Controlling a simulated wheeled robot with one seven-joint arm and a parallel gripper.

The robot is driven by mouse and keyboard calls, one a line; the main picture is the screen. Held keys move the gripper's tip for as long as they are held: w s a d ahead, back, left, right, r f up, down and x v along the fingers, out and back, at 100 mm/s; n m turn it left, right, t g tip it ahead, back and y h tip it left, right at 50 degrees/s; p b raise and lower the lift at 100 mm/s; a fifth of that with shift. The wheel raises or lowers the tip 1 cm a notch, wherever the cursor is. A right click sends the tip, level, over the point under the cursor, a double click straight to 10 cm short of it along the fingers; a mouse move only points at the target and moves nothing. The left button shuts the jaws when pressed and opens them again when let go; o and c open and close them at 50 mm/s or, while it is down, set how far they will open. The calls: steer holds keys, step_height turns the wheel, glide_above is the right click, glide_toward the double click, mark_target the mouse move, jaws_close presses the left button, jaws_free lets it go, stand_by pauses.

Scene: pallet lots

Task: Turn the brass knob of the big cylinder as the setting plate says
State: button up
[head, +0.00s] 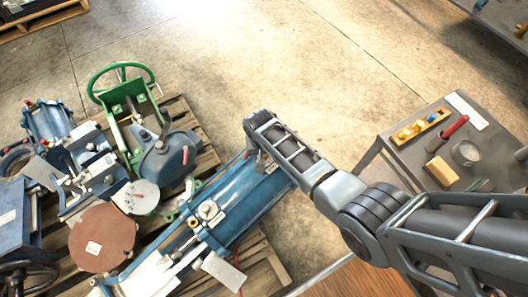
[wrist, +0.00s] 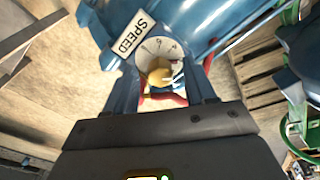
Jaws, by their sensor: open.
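The big blue cylinder (head: 232,200) lies on a pallet, below my arm in the head view. In the wrist view its blue body (wrist: 195,25) carries a pale round dial (wrist: 155,47) with number marks and a white plate reading SPEED (wrist: 134,34). The brass knob (wrist: 160,73) sits on the dial's lower part, between the fingers of my open gripper (wrist: 163,84); contact cannot be told. A red part (wrist: 170,100) shows below the knob. In the head view my fingers are mostly hidden near the cylinder's upper end. I cannot read any setting plate.
A green-framed machine (head: 122,75), a grey-blue housing (head: 168,155) and a brown disc (head: 102,238) crowd the pallets at left. A white tag (head: 222,272) lies by the cylinder. A grey bench (head: 400,160) with tools stands right. The upper middle floor is clear.

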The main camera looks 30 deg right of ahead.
steer(key=shift+r, duration=0.15)
steer(key=r+p, duration=0.1)
steer(key=r, duration=0.4)
steer(key=r+p, duration=0.1)
steer(key=r, duration=0.1)
steer(key=shift+s+a+r+p, duration=0.2)
steer(key=shift+s+a+p, duration=0.1)
steer(key=shift+s+a, duration=0.1)
